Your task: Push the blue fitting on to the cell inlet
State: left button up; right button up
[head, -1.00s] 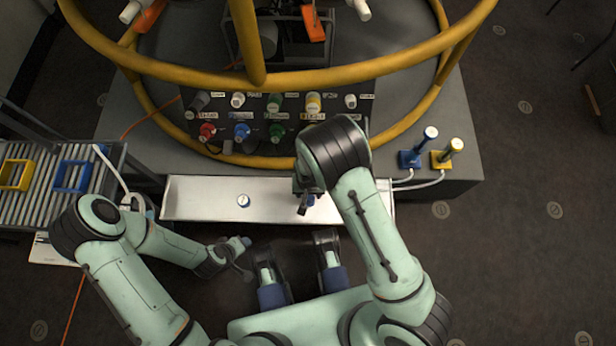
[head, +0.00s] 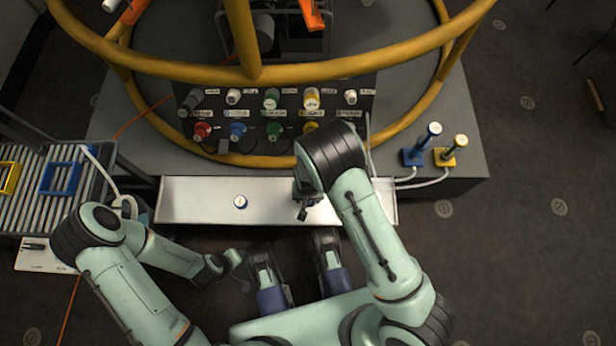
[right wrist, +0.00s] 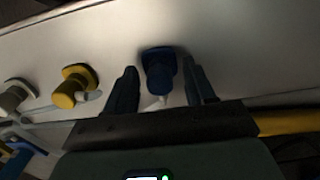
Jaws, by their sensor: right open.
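The blue fitting (right wrist: 160,72) stands on the pale tray between the two fingers of my right gripper (right wrist: 161,66). The fingers are open, with a gap visible on each side of it. In the head view my right gripper (head: 303,211) is low over the right part of the metal tray (head: 190,208), and my arm hides most of the fitting. My left gripper (head: 236,262) is in front of the tray, small and partly dark; its jaws are unclear. A panel (head: 230,113) of labelled coloured ports stands behind the tray. I cannot tell which port is the cell inlet.
In the wrist view a yellow fitting (right wrist: 72,88) and a white one (right wrist: 15,96) stand left of the blue one. A white-topped piece (head: 240,202) is on the tray. Yellow ring rails (head: 330,70) surround the panel. Blue (head: 414,157) and yellow (head: 445,157) posts stand right.

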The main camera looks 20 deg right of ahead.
jog(key=shift+p, duration=0.3)
dwell(0.8)
grip_shut()
jog(key=shift+r, duration=0.1)
jog(key=shift+r+p, duration=2.3)
jog(key=shift+r, duration=0.65)
